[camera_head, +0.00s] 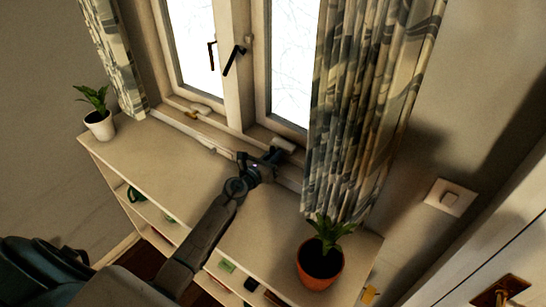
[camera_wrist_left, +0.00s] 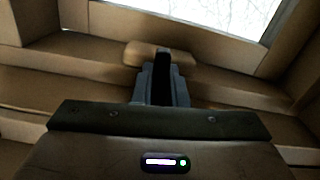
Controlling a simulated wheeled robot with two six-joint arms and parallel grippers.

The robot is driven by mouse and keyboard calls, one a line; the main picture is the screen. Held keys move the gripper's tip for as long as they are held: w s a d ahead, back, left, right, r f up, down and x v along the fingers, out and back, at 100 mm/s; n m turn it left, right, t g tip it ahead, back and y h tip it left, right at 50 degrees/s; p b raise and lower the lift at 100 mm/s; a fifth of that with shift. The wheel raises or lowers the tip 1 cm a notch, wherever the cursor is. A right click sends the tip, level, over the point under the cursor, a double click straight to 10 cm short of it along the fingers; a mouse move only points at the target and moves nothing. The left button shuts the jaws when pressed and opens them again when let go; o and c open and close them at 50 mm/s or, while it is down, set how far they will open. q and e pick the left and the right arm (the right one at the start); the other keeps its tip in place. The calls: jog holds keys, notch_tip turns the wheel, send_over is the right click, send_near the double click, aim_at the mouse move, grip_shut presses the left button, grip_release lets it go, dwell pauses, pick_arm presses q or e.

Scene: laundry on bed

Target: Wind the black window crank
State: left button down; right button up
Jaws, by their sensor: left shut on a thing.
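The black window crank (camera_wrist_left: 162,62) shows in the left wrist view as a short dark upright piece in front of a cream housing. The cream housing (camera_head: 284,145) also shows in the head view, on the sill below the right window pane. My left gripper (camera_head: 268,159) reaches across the shelf top to the sill there. In the left wrist view its fingers (camera_wrist_left: 162,86) are shut around the crank, whose lower part they hide. In the head view the gripper covers the crank. My right gripper is in neither view.
A white potted plant (camera_head: 99,123) stands at the shelf's left end and an orange potted plant (camera_head: 320,264) at its right. A patterned curtain (camera_head: 365,110) hangs close right of my left gripper. Black window handles (camera_head: 234,60) are above. The shelf top (camera_head: 165,160) is mostly clear.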

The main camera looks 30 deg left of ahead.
pick_arm(q)
jog(key=m+b, duration=0.1)
jog(key=m, duration=0.3)
jog(key=shift+f+m, duration=0.1)
jog(key=shift+m, duration=0.3)
dwell(0.4)
jog(key=c, duration=1.4)
grip_release()
jog(key=shift+c, duration=0.2)
jog(key=shift+s, duration=0.1)
jog(key=s, duration=0.3)
jog(key=s+a, duration=0.1)
jog(key=s, duration=0.6)
jog(key=shift+s+a+p, duration=0.25)
jog(key=shift+s+p, duration=0.05)
